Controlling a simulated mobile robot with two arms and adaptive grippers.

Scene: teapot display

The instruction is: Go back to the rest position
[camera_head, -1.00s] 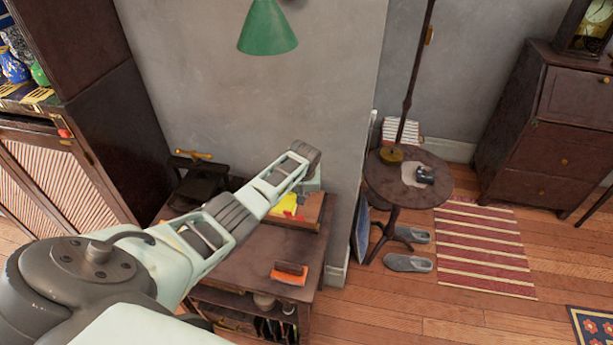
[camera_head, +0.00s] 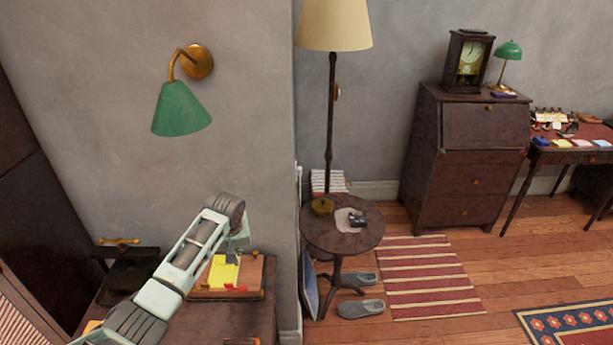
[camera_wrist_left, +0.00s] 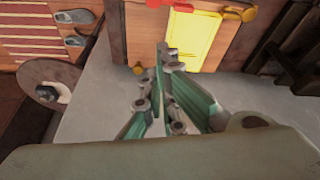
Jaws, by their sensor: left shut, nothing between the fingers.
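My left arm reaches in from the lower left of the head view, over the dark wooden table (camera_head: 205,325). My left gripper (camera_head: 238,240) is partly hidden behind its own wrist there, near the back wall and the far side of the wooden tray (camera_head: 252,275). In the left wrist view the gripper's green fingers (camera_wrist_left: 161,80) are closed together, with nothing between them. The yellow piece (camera_wrist_left: 188,45) on the tray shows beyond the fingertips. My right gripper is not in view.
A dark press-like object (camera_head: 122,272) stands on the table's left. A green wall lamp (camera_head: 182,110) hangs above. A round side table (camera_head: 342,238), a floor lamp (camera_head: 333,25) and slippers (camera_head: 360,308) are to the right. The striped rug (camera_head: 430,275) and floor beyond look open.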

